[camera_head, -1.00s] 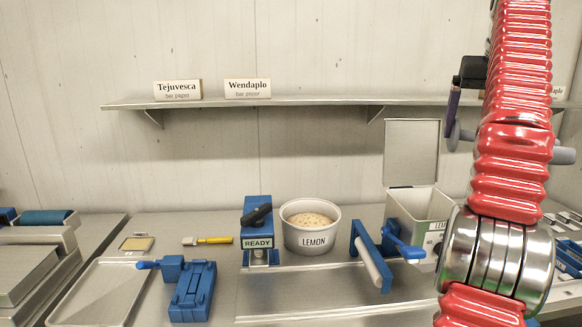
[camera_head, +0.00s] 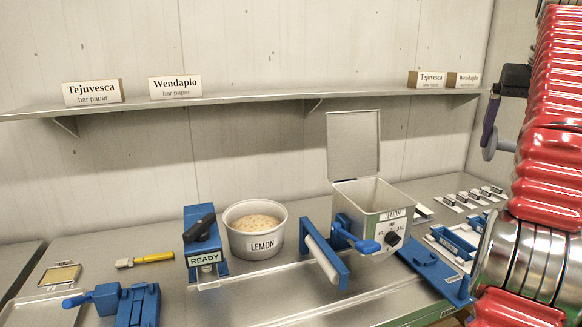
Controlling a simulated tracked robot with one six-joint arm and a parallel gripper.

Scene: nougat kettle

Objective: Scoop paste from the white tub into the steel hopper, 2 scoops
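The white tub (camera_head: 254,245), labelled LEMON, stands on the steel counter with pale, lumpy paste (camera_head: 257,222) inside. The steel hopper (camera_head: 375,212) stands to its right, its lid (camera_head: 353,146) raised upright at the back. The hopper also carries a LEMON label, a black dial on its front and a blue lever (camera_head: 356,236) at its left. No scoop can be made out. My red ribbed arm rises along the right edge. My gripper is out of the picture, so what it holds cannot be seen.
A blue stand with a READY sign (camera_head: 207,258) is left of the tub. A blue frame with a pale roller (camera_head: 325,256) stands before the hopper. A yellow-handled brush (camera_head: 146,259) and a blue clamp-like device (camera_head: 125,304) lie left. A shelf (camera_head: 230,98) with name cards runs above.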

